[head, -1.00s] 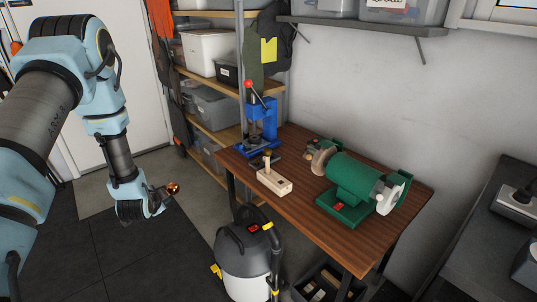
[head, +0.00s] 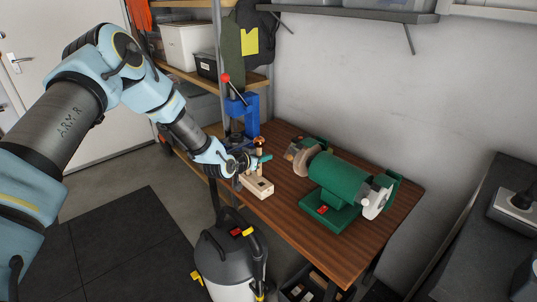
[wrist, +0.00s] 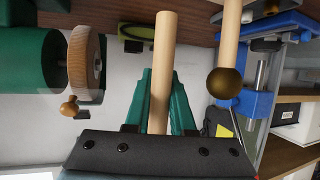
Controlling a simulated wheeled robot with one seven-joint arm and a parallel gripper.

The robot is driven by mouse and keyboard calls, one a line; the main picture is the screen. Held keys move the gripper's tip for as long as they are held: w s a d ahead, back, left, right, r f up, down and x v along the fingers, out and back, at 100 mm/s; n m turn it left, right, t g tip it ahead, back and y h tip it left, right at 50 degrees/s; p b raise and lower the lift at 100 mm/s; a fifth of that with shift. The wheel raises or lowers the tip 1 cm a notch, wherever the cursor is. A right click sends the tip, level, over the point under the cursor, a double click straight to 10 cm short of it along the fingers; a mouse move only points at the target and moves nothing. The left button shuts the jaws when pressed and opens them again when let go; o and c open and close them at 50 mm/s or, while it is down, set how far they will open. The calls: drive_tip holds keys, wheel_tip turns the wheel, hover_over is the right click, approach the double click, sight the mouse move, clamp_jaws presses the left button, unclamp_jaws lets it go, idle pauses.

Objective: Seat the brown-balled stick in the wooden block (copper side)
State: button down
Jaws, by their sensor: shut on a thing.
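My gripper (head: 265,158) is at the left part of the bench, above the wooden block (head: 258,190). In the wrist view, the green fingers are shut on a pale wooden stick (wrist: 161,75). Its plain end shows near the top, free of any block there; its ball is out of that view. In the head view, a copper-brown ball (head: 259,140) shows just above the fingers. Another stick with a dark brass-brown ball (wrist: 225,83) stands to the right of the held stick in the wrist view. The block has an open hole on its near right part.
A green bench grinder (head: 335,180) stands right of the block; its wheel also shows in the wrist view. A blue press (head: 242,112) stands close behind my gripper. A vacuum (head: 235,262) is on the floor before the bench. The front right of the bench is clear.

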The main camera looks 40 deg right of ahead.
sight(265, 180)
drive_tip(key=shift+s+d+f+b, duration=0.1)
drive_tip(key=shift+d+f+b, duration=0.15)
drive_tip(key=shift+f, duration=0.6)
drive_tip(key=shift+s+d+f+b, duration=0.15)
drive_tip(key=shift+f+b, duration=0.2)
drive_tip(key=shift+f, duration=0.5)
drive_tip(key=shift+w, duration=0.1)
drive_tip(key=shift+a+b, duration=0.15)
drive_tip(key=shift+b, duration=0.4)
idle(0.3)
drive_tip(key=shift+f, duration=0.1)
drive_tip(key=shift+f+b, duration=2.05)
drive_tip(key=shift+r, duration=0.1)
drive_tip(key=c, duration=0.7)
unclamp_jaws()
